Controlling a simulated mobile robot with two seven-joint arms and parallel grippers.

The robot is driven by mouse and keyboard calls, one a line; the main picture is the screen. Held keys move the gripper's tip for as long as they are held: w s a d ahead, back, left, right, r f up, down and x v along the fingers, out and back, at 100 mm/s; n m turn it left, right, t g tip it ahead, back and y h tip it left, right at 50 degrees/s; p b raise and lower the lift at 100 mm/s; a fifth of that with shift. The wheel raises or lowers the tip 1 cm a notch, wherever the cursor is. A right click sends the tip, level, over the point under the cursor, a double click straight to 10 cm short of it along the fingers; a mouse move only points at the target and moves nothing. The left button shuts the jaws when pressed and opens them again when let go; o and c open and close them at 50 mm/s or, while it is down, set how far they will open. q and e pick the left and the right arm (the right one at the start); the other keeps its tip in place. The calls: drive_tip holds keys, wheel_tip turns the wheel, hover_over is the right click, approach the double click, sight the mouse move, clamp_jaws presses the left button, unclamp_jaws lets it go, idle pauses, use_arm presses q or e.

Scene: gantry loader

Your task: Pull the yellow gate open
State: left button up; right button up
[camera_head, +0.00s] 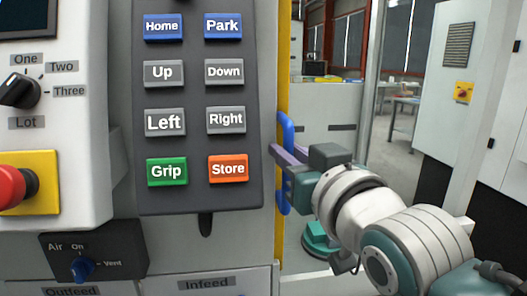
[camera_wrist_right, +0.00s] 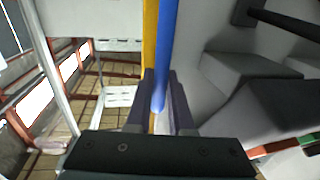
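The yellow gate shows as a narrow upright yellow edge (camera_head: 283,60) just right of the button panel; it is also a yellow strip in the right wrist view (camera_wrist_right: 150,35). A blue upright loop handle (camera_head: 288,128) is fixed along it. My right gripper (camera_head: 279,153) reaches in from the right at the handle's middle. In the right wrist view its dark fingers (camera_wrist_right: 159,95) stand close on either side of the blue handle (camera_wrist_right: 166,45) and appear shut on it. The contact faces are partly hidden. My left gripper is not in view.
A panel of labelled buttons (camera_head: 197,197), a rotary knob (camera_head: 18,91) and a red stop button (camera_head: 10,187) stand left of the gate. A blue air valve (camera_head: 82,268) sits below. A pale cabinet (camera_head: 465,60) stands at the right, with open floor behind.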

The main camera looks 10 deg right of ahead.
drive_tip(key=o, duration=0.4)
drive_tip(key=shift+o, duration=0.2)
drive_tip(key=v, duration=1)
drive_tip(key=shift+b, duration=0.4)
